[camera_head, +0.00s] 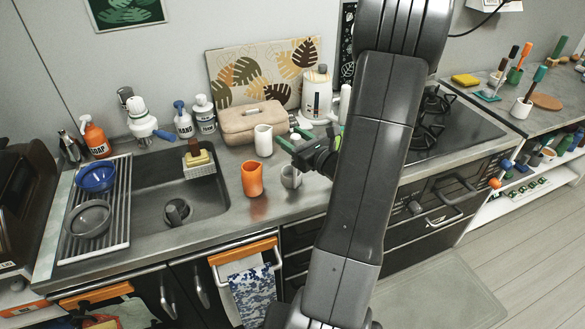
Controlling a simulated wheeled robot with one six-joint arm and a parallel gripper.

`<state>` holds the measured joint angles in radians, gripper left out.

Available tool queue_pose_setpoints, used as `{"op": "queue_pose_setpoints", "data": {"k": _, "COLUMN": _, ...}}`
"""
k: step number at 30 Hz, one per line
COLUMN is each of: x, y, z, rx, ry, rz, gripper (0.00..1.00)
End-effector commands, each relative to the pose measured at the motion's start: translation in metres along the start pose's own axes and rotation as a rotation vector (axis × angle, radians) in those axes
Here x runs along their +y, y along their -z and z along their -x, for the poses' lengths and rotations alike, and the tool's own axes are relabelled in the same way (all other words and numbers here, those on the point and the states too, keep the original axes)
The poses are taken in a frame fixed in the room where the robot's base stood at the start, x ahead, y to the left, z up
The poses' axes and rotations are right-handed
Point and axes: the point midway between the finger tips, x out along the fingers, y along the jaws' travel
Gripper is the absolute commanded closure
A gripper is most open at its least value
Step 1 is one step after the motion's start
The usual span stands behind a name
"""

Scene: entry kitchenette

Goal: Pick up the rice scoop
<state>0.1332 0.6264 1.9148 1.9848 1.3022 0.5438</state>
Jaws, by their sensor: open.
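My gripper (293,138) is over the counter in the middle of the view, its green-tipped fingers apart and pointing left toward the beige box (238,126). Nothing shows between the fingers. I cannot pick out the rice scoop with certainty. A small pale item (250,112) lies on top of the beige box, too small to identify. A white appliance with a dark front panel (316,94) stands just behind the gripper. My arm hides part of the counter to the right of it.
A white cup (263,140), an orange cup (252,179) and a grey cup (291,177) stand near the gripper. The sink (150,185) and dish rack (118,222) are left; the stove (455,130) is right. Bare counter lies along the front edge.

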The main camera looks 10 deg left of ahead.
Motion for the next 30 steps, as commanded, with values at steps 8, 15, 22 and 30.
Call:
{"op": "queue_pose_setpoints", "data": {"k": 8, "x": 0.0002, "y": 0.0004, "z": -0.0107, "rx": 0.001, "ry": 0.001, "rz": 0.000, "gripper": 0.51}}
{"op": "queue_pose_setpoints", "data": {"k": 15, "x": 0.0002, "y": 0.0004, "z": -0.0105, "rx": 0.000, "ry": 0.001, "rz": 0.000, "gripper": 0.80}}
{"op": "queue_pose_setpoints", "data": {"k": 22, "x": 0.0001, "y": 0.0002, "z": -0.0104, "rx": 0.000, "ry": 0.001, "rz": 0.000, "gripper": 1.00}}
{"op": "queue_pose_setpoints", "data": {"k": 30, "x": 0.0000, "y": -0.0042, "z": -0.0105, "rx": -0.001, "ry": 0.001, "rz": 0.001, "gripper": 1.00}}
